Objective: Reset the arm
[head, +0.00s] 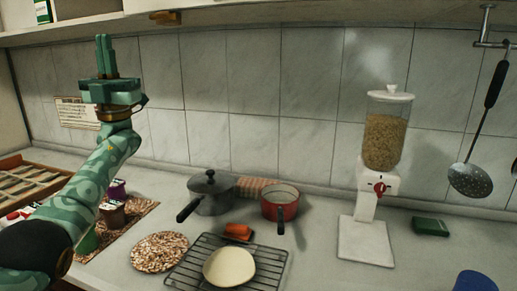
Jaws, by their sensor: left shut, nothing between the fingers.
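My left arm comes in from the left in the head view and is raised upward. Its green gripper (104,56) points straight up in front of the tiled wall, just below the shelf edge. The two fingers are together with nothing between them. It is well above the counter and apart from the pots. My right gripper is not in view. A grey lidded pot (211,194) and a red pot (281,202) stand side by side at the middle of the counter.
A wire rack (276,264) holds a pale round plate (229,267) and an orange-red item (238,231). A speckled round mat (159,252) lies beside it. A grain dispenser (384,140) stands right. A skimmer (470,180) hangs far right. A wooden tray (30,182) is far left.

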